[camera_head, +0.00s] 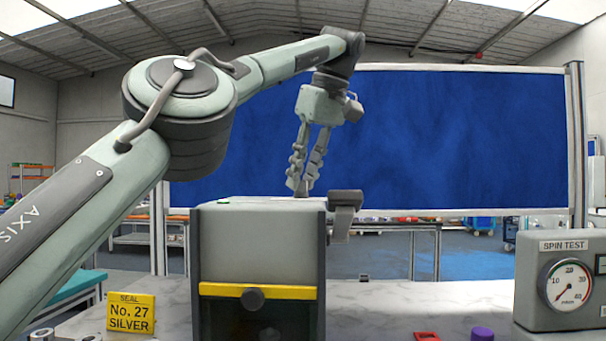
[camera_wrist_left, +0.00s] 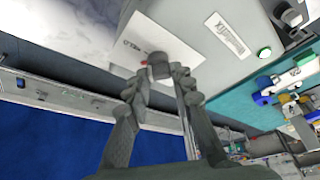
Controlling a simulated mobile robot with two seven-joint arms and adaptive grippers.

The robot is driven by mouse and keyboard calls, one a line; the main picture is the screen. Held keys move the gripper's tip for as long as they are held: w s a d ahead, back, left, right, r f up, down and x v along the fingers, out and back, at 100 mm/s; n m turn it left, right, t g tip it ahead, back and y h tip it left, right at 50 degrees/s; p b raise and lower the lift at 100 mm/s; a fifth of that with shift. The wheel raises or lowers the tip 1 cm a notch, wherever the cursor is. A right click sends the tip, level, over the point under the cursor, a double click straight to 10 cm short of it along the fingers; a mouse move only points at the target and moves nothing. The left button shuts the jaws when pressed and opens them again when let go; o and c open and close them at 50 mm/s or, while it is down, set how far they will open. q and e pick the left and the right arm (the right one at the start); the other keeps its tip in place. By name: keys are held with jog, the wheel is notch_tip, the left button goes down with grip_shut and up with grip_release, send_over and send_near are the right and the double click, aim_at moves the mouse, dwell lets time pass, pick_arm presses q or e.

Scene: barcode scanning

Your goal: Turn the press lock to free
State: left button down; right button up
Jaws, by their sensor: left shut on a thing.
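The press (camera_head: 262,262) is a grey box with dark sides and a yellow bar across its front. My left gripper (camera_head: 303,192) points down at the rear of its top, and the press edge hides part of what it grips. In the left wrist view, my left gripper (camera_wrist_left: 160,85) is shut on a dark round lock knob (camera_wrist_left: 158,60). The knob sits by a white label plate with small lettering and a red mark (camera_wrist_left: 144,62). The lettering is too small to read surely, so I cannot tell the lock setting. My right gripper is not in view.
A yellow sign reading "SEAL No. 27 SILVER" (camera_head: 131,313) stands left of the press. A spin test gauge box (camera_head: 561,284) stands at the right. A purple cap (camera_head: 481,333) and a red item (camera_head: 427,336) lie at the front. The marble table (camera_head: 400,295) is mostly clear between.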

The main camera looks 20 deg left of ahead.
pick_arm(q)
jog(key=shift+n, duration=0.4)
dwell(0.4)
jog(key=c, duration=1.3)
grip_release()
jog(key=shift+m, duration=0.5)
